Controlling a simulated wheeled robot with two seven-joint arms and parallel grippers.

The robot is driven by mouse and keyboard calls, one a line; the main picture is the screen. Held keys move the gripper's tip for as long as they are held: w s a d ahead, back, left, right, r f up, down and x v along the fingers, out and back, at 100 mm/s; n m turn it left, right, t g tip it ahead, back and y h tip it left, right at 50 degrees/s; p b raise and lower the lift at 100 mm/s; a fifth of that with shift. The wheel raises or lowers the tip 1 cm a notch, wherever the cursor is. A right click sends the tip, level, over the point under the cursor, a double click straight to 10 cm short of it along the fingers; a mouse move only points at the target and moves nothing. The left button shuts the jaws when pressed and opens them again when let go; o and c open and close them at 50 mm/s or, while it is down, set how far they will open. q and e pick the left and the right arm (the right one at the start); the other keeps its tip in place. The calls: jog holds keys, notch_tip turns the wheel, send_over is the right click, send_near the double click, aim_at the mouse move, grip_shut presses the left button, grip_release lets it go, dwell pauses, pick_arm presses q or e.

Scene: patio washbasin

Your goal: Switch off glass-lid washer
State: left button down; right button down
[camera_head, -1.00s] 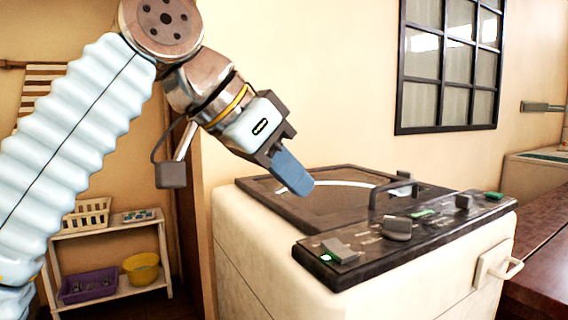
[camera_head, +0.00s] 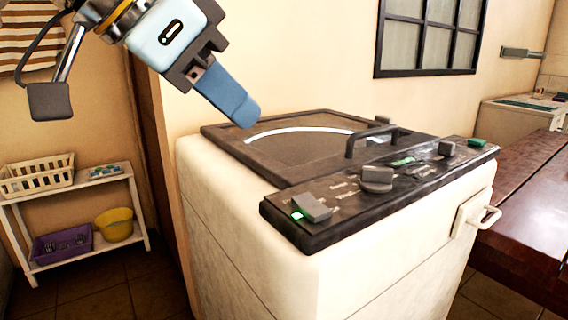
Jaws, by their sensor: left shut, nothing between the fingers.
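The glass-lid washer (camera_head: 235,215) is a cream box with a dark framed glass lid (camera_head: 300,145) on top, which is closed. A black handle (camera_head: 370,137) stands on the lid. The dark control panel (camera_head: 340,205) along the front edge carries a grey switch (camera_head: 312,207) at its left end with a lit green light (camera_head: 297,216) beside it. A grey knob (camera_head: 377,180) sits mid-panel, with another grey control (camera_head: 446,148) and a green button (camera_head: 476,142) to the right. My left gripper (camera_head: 245,115) is shut and empty, blue fingers above the lid's back-left part, apart from the panel. My right gripper is out of view.
A white shelf (camera_head: 75,194) at left holds a cream basket (camera_head: 38,177), a purple bin (camera_head: 62,243) and a yellow bowl (camera_head: 115,226). A dark wooden bench (camera_head: 530,205) stands right of the washer. A black-framed window (camera_head: 428,40) is on the wall behind.

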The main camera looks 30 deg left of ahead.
pick_arm(q)
jog(key=b, duration=0.3)
send_over(296, 198)
jog(key=s, duration=0.2)
notch_tip(296, 198, down, 8)
jog(key=shift+r, duration=0.25)
notch_tip(296, 198, down, 2)
jog(key=shift+a+f+b, duration=0.15)
jog(key=shift+f+b, duration=0.05)
jog(key=shift+b, duration=0.15)
jog(key=shift+f, duration=0.5)
jog(key=shift+a+f+h+b, duration=0.2)
jog(key=shift+f+h+b, duration=0.1)
jog(key=shift+f+b, duration=0.15)
jog(key=shift+d, duration=0.15)
